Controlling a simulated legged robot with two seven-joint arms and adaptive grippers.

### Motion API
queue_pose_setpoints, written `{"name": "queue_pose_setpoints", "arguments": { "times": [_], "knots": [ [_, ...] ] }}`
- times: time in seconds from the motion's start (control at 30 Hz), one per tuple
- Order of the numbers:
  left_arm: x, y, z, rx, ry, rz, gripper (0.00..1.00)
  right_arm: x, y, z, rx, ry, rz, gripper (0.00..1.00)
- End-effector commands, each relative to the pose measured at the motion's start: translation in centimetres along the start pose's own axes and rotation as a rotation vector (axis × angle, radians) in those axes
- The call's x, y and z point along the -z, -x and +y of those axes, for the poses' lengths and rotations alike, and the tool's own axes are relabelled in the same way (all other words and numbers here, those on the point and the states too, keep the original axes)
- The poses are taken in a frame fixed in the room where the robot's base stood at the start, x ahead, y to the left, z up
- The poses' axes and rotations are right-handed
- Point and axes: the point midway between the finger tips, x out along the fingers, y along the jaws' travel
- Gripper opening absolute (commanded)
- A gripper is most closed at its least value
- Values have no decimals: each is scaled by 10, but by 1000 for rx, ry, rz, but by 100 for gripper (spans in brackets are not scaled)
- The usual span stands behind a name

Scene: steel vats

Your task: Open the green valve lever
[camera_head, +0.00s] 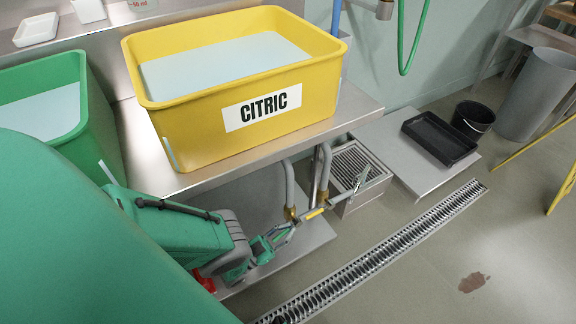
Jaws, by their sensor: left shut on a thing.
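My left gripper (278,238) reaches in from the left, low beneath the steel shelf. Its fingers are shut at the valves under the yellow tub. The green valve lever is small and mostly covered by the fingers, which are a similar green, so its exact angle cannot be told. A yellow valve lever (315,213) shows just to the right of the fingertips. Brass fittings (291,213) and grey pipes (325,170) come down from the shelf there. My right gripper is not in view.
A yellow tub (190,135) labelled CITRIC stands on the steel shelf (360,107). A green tub (88,110) is at the left. A floor drain (400,240) runs diagonally. A black tray (440,138) and black bucket (472,118) are at the right. The right floor is mostly clear.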

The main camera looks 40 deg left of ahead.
Motion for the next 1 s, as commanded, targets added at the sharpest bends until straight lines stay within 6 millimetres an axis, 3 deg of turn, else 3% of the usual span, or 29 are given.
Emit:
{"name": "queue_pose_setpoints", "arguments": {
  "times": [0.33,0.4,0.43,1.0],
  "knots": [
    [-2,3,2,-1,2,-7,0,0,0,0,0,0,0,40],
    [-2,3,2,-1,2,-6,30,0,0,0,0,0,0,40],
    [-2,3,2,-1,2,-6,31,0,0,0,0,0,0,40],
    [0,1,0,-1,0,-1,31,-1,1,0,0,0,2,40]
  ]
}}
